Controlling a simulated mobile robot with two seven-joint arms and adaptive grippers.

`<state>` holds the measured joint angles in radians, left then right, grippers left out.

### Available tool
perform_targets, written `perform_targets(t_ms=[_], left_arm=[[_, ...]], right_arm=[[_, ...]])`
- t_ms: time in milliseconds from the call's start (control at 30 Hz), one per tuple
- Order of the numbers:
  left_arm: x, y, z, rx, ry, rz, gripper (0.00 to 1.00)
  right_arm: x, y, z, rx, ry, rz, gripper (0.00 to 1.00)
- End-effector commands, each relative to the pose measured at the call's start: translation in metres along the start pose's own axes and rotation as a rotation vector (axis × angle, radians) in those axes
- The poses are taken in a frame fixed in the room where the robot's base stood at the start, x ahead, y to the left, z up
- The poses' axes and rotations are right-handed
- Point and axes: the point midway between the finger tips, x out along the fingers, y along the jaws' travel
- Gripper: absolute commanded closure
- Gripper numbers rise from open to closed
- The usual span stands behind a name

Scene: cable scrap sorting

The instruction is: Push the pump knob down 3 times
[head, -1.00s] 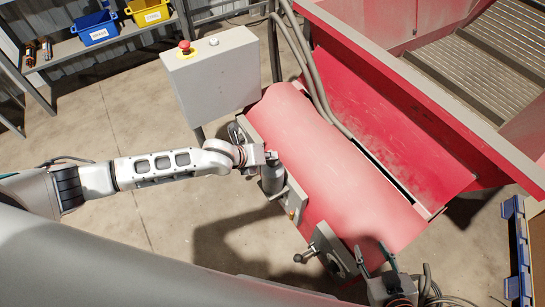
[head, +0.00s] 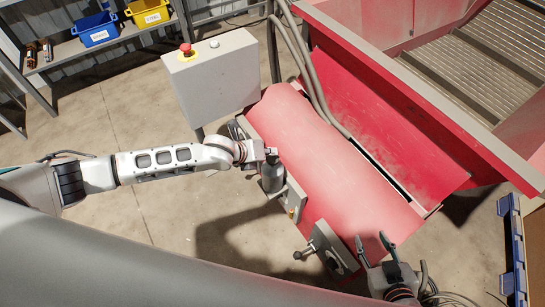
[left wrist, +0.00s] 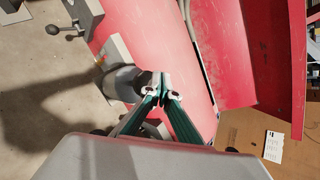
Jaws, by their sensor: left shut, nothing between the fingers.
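The pump is a grey cylinder (head: 272,179) fixed to the left side of the red machine housing. My left gripper (head: 270,154) is shut and empty, with its fingertips right at the pump's top. In the left wrist view the closed green-sided fingers (left wrist: 161,88) overlap the pump's right side, and its dark grey body (left wrist: 121,82) shows beside them. The knob itself is hidden or too small to make out, so I cannot tell whether the fingertips touch it. My right gripper (head: 371,239) is open and empty at the lower right, over the housing's near end.
A grey control box (head: 212,75) with a red button stands behind my left arm. A lever handle (head: 303,252) sticks out from the housing's near end. The red hopper (head: 440,110) fills the right back. The floor left of the pump is clear.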

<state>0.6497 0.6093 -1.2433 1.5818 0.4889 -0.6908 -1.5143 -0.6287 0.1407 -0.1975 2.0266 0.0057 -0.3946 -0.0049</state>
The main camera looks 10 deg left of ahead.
Motion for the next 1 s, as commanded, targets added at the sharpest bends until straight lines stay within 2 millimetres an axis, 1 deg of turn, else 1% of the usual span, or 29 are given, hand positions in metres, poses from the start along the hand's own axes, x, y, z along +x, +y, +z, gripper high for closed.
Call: perform_targets(t_ms=[200,700,833,1000], left_arm=[[-0.011,-0.009,0.01,0.001,-0.005,-0.002,1.0],[-0.034,-0.025,0.026,0.001,-0.003,-0.001,1.0],[-0.035,-0.026,0.026,0.0,-0.001,0.0,1.0],[-0.034,-0.025,0.025,0.0,0.0,0.0,1.0]], right_arm=[[-0.006,0.004,-0.016,-0.003,0.012,0.004,0.6],[-0.022,0.015,-0.058,-0.008,0.042,0.014,0.6],[-0.023,0.016,-0.063,-0.009,0.048,0.015,0.6],[-0.021,0.016,-0.063,-0.009,0.05,0.016,0.6]])
